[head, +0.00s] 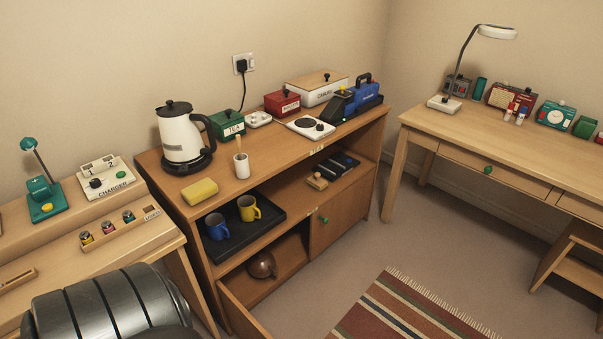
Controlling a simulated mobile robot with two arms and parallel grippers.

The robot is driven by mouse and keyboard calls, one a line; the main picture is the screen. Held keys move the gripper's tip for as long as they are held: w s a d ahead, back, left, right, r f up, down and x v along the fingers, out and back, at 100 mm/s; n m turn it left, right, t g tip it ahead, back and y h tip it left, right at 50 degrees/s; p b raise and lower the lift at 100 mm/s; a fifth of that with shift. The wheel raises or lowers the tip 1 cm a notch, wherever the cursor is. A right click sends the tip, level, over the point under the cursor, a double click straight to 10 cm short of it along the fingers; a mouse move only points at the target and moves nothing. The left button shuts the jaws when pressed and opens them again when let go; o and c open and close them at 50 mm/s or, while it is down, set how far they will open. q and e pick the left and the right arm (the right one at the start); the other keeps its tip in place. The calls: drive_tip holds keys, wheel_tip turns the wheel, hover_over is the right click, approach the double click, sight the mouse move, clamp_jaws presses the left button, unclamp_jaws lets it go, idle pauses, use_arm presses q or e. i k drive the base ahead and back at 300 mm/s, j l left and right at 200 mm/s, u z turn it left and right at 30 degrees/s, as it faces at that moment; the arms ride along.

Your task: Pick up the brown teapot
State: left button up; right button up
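The brown teapot (262,265) sits in the low left compartment of the wooden cabinet (292,149). It is small, round and dark brown, and it is partly in the shade of the shelf above. An open door (249,312) swings out in front of that compartment, to the lower left of the teapot. Neither of my grippers shows in the head view. A dark ribbed form at the bottom left looks like part of my own body.
On the shelf above the teapot is a black tray (262,233) with a blue mug (216,227) and a yellow mug (248,208). A kettle (181,137) stands on top. A desk (23,280) is at left. Floor (330,285) between cabinet and striped rug (410,312) is clear.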

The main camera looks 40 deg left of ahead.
sight(262, 265)
drive_tip(key=i+l+z, duration=0.3)
drive_tip(key=i+l, duration=0.15)
drive_tip(key=i+l+z, duration=0.35)
drive_tip(key=i+u, duration=0.35)
drive_tip(key=i+l+u, duration=0.1)
drive_tip(key=i+u, duration=0.25)
drive_tip(key=i+l+u, duration=0.15)
drive_tip(key=u, duration=0.2)
drive_tip(key=i+u, duration=0.15)
drive_tip(key=u, duration=0.3)
drive_tip(key=i+u, duration=0.2)
drive_tip(key=u, duration=0.25)
drive_tip(key=i+u, duration=0.15)
drive_tip(key=u, duration=0.3)
drive_tip(key=i+l+u, duration=0.1)
drive_tip(key=u, duration=0.35)
drive_tip(key=i+l+u, duration=0.1)
drive_tip(key=l+u, duration=0.15)
drive_tip(key=u, duration=0.2)
drive_tip(key=i+l+u, duration=0.1)
drive_tip(key=u, duration=0.35)
drive_tip(key=l, duration=0.1)
